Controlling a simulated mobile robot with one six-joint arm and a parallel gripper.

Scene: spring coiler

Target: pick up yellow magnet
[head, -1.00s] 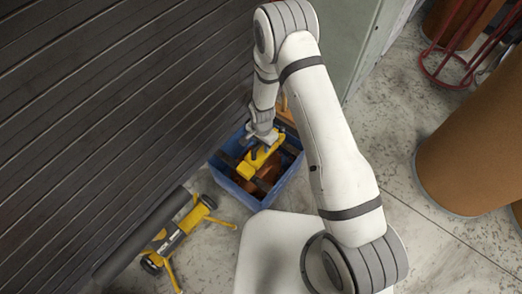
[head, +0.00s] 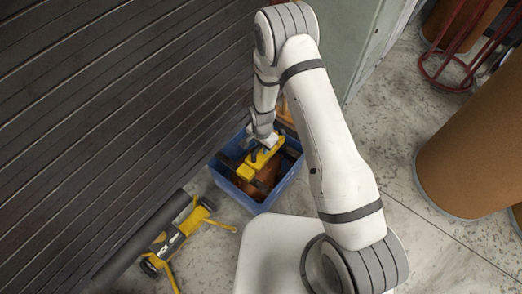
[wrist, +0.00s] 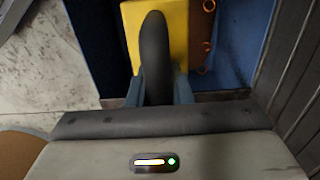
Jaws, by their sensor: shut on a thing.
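The yellow magnet (head: 257,164) is a yellow block in the blue crate (head: 229,190) in the head view. In the wrist view the yellow magnet (wrist: 180,22) shows at the top, with a dark curved handle (wrist: 154,45) across it. My gripper (wrist: 158,92) is shut on this handle, one blue-grey finger on each side. In the head view my gripper (head: 266,142) is over the magnet at the crate's back. The magnet's underside is hidden, so I cannot tell whether it touches the crate's contents.
Brown coiled pieces (head: 268,183) lie in the crate. A dark slatted wall (head: 110,110) rises close on the left. A yellow and black wheeled tool (head: 172,242) lies on the floor at front left. A brown drum (head: 470,160) stands right, with open floor before it.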

